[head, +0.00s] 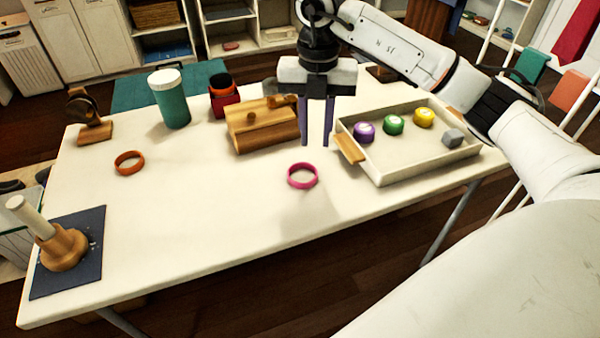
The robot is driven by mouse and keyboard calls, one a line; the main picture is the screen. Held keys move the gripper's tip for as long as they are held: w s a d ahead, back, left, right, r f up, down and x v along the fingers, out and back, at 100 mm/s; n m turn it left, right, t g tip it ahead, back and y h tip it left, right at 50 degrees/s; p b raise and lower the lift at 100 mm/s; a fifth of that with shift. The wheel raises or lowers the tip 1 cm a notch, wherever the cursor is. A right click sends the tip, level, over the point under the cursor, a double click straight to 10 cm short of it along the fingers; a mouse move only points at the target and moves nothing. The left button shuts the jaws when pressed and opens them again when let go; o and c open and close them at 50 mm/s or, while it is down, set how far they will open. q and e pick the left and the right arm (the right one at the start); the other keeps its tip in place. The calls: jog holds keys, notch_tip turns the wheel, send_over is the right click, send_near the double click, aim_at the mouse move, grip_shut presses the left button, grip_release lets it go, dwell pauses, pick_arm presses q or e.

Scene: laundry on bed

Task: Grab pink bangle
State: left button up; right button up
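The pink bangle (302,176) lies flat on the white table (215,215), near the middle of its front half. My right gripper (317,143) points down above the table, behind the bangle in the picture and apart from it. Its two dark fingers are spread with a gap between them, and nothing shows between them. My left gripper is not in view.
A tray (375,172) with several small items stands right of the bangle. A wooden box (262,130) is behind left. An orange bangle (129,162), a green jar (170,105) and a mortar (62,250) are further left. Table around the bangle's front is clear.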

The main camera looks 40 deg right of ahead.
aim_at(316, 173)
jog(key=f, duration=0.6)
jog(key=s+f, duration=0.1)
jog(key=f, duration=0.2)
jog(key=shift+b, duration=0.3)
jog(key=shift+w, duration=0.1)
grip_shut()
